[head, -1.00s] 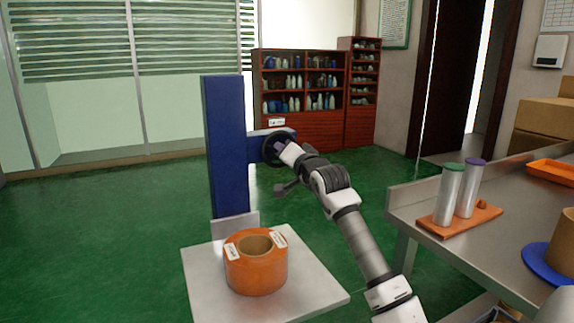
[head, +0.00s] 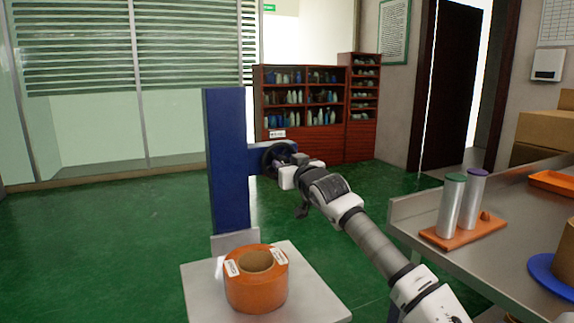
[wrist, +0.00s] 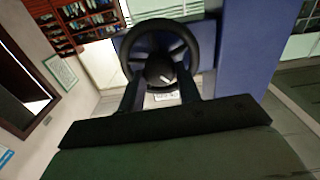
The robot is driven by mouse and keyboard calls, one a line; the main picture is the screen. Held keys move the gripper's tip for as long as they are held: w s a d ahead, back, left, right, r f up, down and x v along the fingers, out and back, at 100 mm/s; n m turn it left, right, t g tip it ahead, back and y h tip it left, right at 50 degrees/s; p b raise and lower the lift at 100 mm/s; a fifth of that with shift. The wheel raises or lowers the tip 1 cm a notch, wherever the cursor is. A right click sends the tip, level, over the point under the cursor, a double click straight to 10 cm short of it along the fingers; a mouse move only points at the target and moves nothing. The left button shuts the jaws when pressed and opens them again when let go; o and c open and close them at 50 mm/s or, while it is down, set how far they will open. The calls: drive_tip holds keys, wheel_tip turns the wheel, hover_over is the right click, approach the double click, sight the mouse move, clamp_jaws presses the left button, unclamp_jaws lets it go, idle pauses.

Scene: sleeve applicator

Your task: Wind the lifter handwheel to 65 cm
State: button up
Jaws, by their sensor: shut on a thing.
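The lifter's blue column (head: 228,165) stands upright at centre-left, with a black handwheel (head: 270,158) on its side arm. The handwheel fills the upper middle of the wrist view (wrist: 128,48), its round dark hub (wrist: 160,72) facing me. My gripper (head: 285,166) is at the wheel; its two dark fingers also show in the wrist view (wrist: 162,92) and are shut on the wheel. The exact contact is hard to make out. The lifter's pale platform (head: 310,290) carries an orange roll (head: 256,293) with a tan core. No height reading is legible.
A grey metal workbench (head: 500,255) stands at the right, holding an orange tray (head: 440,238) with two silver cylinders and a blue disc (head: 545,275). Shelves (head: 315,140) stand at the back. Green floor (head: 100,240) is open to the left.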

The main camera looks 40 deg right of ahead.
drive_tip(key=shift+n, duration=0.4)
drive_tip(key=o, duration=1)
drive_tip(key=shift+c, duration=0.2)
drive_tip(key=v, duration=1.3)
drive_tip(key=shift+s, duration=0.4)
drive_tip(key=shift+s+f, duration=0.1)
